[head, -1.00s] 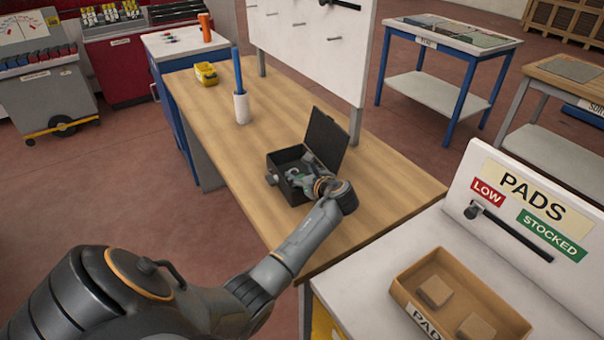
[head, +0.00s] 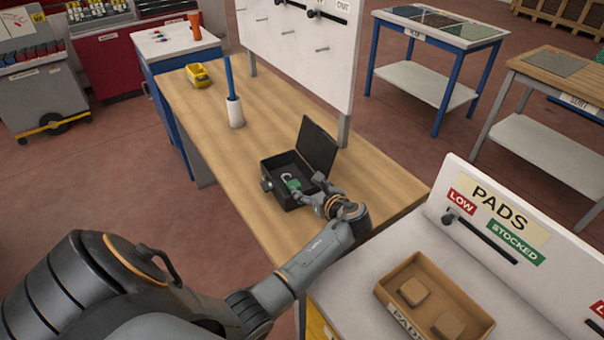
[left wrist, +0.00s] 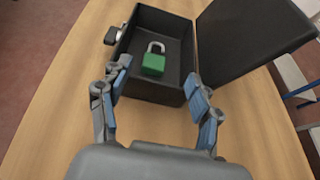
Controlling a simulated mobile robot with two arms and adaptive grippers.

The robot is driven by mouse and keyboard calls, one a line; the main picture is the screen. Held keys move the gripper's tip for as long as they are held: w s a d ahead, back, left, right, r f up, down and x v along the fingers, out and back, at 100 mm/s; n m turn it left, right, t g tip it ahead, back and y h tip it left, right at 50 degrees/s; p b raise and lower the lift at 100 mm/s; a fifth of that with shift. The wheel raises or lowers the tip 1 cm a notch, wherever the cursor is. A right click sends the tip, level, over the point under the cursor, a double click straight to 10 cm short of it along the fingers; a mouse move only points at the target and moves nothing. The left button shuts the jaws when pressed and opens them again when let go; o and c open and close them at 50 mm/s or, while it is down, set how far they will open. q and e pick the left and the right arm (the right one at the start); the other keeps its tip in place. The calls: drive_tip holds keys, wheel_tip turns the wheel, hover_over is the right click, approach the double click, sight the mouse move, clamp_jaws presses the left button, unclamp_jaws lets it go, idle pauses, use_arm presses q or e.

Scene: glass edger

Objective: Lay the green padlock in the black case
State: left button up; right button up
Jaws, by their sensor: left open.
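The black case (head: 283,199) stands on the wooden bench with its lid (head: 318,147) raised on the right. The green padlock (head: 293,185) lies inside the case; in the left wrist view the padlock (left wrist: 153,64) rests on the case floor with its silver shackle towards the back wall. My left gripper (head: 310,195) is open and empty at the near side of the case. In the left wrist view its fingers (left wrist: 160,100) are spread wide, apart from the padlock. My right gripper is not in view.
The wooden bench (head: 205,135) has free room left of the case. A white holder (head: 235,112) with a blue stick and a yellow bin (head: 198,76) stand farther back. A white pegboard (head: 297,50) rises behind. A pads box (head: 383,292) sits on the near right table.

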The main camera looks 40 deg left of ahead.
use_arm(q)
drive_tip(key=shift+p+v, duration=0.4)
drive_tip(key=shift+v, duration=0.65)
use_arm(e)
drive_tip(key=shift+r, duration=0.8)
